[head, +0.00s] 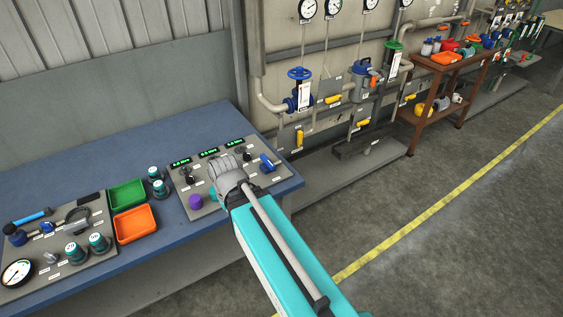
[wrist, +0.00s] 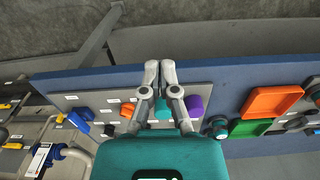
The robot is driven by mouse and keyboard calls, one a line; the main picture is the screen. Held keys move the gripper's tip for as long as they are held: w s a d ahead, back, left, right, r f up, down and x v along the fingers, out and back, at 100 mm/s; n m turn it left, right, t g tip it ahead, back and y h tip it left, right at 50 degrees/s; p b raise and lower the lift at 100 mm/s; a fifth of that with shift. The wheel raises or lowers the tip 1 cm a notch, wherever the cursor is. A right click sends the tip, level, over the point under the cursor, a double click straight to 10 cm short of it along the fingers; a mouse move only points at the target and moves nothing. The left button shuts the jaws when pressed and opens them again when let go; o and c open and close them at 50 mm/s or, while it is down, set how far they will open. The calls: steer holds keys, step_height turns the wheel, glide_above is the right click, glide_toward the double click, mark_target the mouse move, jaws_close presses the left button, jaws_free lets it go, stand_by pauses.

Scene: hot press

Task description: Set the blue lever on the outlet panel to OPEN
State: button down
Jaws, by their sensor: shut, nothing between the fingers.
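The blue lever (head: 267,163) sits at the right end of a grey panel (head: 207,210) on the blue bench, which carries green digital displays. The lever also shows in the wrist view (wrist: 79,120), to the left of my fingers. Its label is too small to read. My gripper (wrist: 160,66) is shut and empty, its fingertips together over the near edge of the panel. In the head view my arm and wrist hide the fingers and the middle of the panel. The gripper is apart from the lever.
A purple knob (head: 195,201) stands on the panel close to my gripper. A green tray (head: 127,193) and an orange tray (head: 135,224) lie to its left. Behind and right of the bench are wall pipes with a blue handwheel valve (head: 299,74). The floor right of the bench is clear.

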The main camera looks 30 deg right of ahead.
steer(key=shift+f, duration=0.1)
stand_by(0.3)
